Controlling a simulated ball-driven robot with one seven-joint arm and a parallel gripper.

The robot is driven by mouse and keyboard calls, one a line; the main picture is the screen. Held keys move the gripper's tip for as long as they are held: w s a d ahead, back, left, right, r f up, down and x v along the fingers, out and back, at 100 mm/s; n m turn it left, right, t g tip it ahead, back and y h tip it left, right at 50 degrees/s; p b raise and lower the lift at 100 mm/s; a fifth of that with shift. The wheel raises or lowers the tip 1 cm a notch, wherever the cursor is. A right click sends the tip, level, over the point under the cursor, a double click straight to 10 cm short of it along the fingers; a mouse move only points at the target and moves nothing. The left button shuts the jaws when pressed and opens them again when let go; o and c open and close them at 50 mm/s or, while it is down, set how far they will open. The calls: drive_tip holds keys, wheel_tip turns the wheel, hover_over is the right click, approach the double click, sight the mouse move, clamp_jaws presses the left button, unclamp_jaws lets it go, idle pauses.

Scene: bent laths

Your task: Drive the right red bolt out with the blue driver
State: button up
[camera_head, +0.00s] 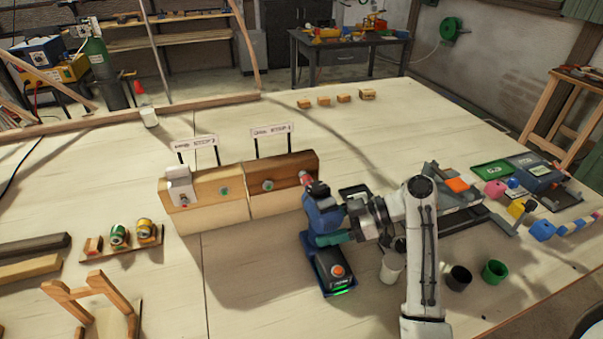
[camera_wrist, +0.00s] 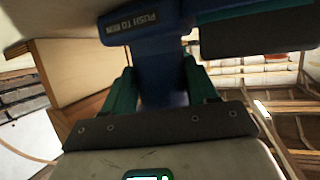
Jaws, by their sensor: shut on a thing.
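The blue driver (camera_head: 325,217) is held by my gripper (camera_head: 350,222), which is shut around its handle. In the wrist view the blue driver body (camera_wrist: 150,24) fills the upper middle, with the teal fingers of my gripper (camera_wrist: 162,88) on both sides of it. The driver's head is close to the right end of the right wooden board (camera_head: 290,178). A small red part (camera_head: 305,178) shows at that end; I cannot tell whether it is the red bolt or the driver's nose, nor whether they touch. A teal-ringed fastener (camera_head: 267,185) sits on this board.
A left board (camera_head: 240,210) carries a white block (camera_head: 180,186).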

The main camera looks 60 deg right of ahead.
drive_tip(key=shift+w+f, duration=0.15)
drive_tip(key=shift+w, duration=0.35)
idle(1.4)
